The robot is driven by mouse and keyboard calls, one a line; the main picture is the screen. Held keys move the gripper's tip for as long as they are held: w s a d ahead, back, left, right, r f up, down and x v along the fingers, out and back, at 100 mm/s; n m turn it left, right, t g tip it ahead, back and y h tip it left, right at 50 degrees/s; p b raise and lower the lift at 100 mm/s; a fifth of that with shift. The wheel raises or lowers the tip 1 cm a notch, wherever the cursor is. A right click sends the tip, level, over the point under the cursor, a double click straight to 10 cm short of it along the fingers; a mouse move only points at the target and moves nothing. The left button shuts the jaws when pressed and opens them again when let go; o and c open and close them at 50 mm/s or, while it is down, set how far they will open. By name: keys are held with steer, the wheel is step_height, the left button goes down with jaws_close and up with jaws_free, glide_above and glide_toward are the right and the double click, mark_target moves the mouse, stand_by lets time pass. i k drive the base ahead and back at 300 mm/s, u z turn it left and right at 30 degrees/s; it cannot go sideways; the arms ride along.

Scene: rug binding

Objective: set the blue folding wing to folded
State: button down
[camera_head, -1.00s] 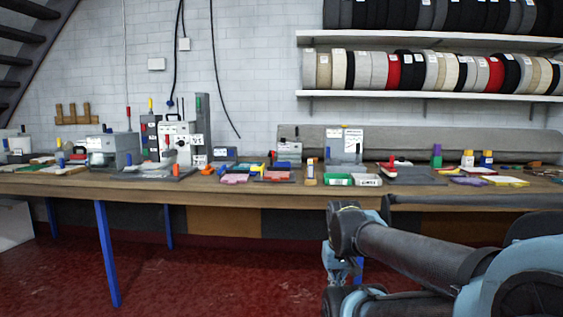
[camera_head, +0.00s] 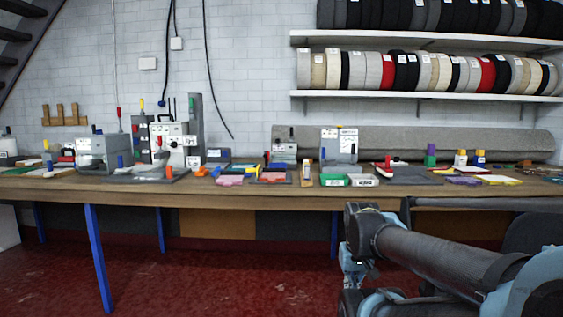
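The blue folding wing cannot be told for certain at this distance. Small blue parts show on the workbench (camera_head: 230,192): a blue upright piece (camera_head: 120,162) by the grey machine at the left, and a small blue piece (camera_head: 322,153) at the left edge of a grey upright panel unit (camera_head: 340,146). Whether either is the wing, and how it is set, is too small to tell. My arm is folded at the lower right, in front of and apart from the bench. My gripper's fingertips do not show.
Several small trays and fixtures crowd the bench top, among them a green tray (camera_head: 334,180) and a white one (camera_head: 364,180). A long grey roll (camera_head: 450,147) lies along the back. Blue legs (camera_head: 98,258) carry the bench. The red floor (camera_head: 230,285) before it is clear.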

mark_target(283, 164)
steer(key=i, duration=1)
